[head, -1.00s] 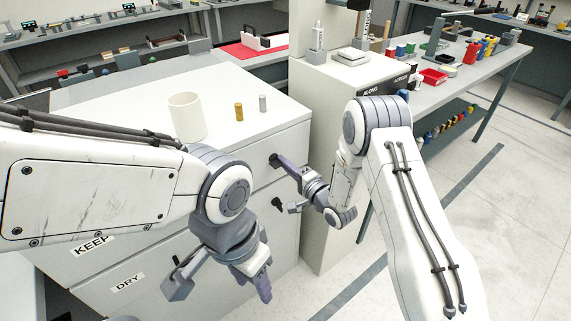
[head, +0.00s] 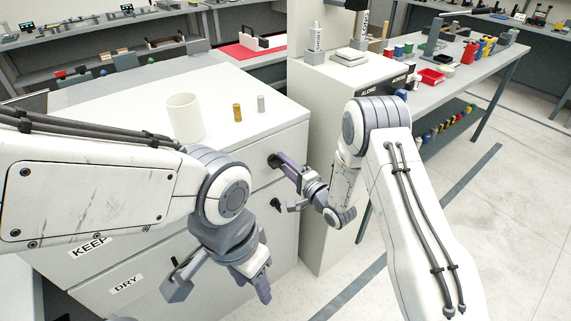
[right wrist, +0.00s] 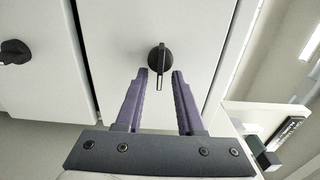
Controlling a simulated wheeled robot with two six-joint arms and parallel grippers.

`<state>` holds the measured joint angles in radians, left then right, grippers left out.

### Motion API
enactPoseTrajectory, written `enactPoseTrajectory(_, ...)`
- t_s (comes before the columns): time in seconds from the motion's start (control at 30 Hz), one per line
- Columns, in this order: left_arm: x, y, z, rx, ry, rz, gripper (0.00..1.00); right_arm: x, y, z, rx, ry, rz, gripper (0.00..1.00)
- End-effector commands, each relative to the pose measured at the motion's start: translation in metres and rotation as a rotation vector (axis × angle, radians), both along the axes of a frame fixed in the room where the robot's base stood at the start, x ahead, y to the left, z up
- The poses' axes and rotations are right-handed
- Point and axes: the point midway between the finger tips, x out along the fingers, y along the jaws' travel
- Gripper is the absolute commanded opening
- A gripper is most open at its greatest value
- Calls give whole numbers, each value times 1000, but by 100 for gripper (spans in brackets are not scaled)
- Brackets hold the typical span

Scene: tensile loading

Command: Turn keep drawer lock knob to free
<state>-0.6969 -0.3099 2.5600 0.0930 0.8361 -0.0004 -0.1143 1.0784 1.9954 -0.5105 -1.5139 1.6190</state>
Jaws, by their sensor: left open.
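The keep drawer lock knob (right wrist: 159,57) is a black round knob with a pale-marked bar that points down in the right wrist view. In the head view the upper knob (head: 273,160) is mostly covered by my right gripper (head: 281,162). In the right wrist view the purple fingers of my right gripper (right wrist: 160,74) are open, one on each side of the bar's lower part, with gaps showing. The KEEP label (head: 90,247) is on the upper drawer front, partly behind my left arm. My left gripper (head: 219,289) is open and empty in front of the lower drawer.
A second black knob (head: 277,204) sits on the lower drawer marked DRY (head: 127,283); it also shows in the right wrist view (right wrist: 14,52). A white cup (head: 186,117), a brass cylinder (head: 237,112) and a grey cylinder (head: 261,104) stand on the cabinet top (head: 150,85).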

Motion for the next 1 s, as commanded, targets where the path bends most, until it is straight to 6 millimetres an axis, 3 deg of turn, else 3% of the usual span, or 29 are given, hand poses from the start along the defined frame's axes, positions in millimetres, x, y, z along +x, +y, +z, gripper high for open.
enactPoseTrajectory(0.27,0,0,-3,0,0,0,50,-9,-6,-2,-2,4,2,38)
enactPoseTrajectory(0.7,0,0,-15,0,0,0,50,-72,-54,-2,-1,3,-2,38)
enactPoseTrajectory(1.0,0,0,-17,0,0,0,50,-84,-61,0,0,0,1,38)
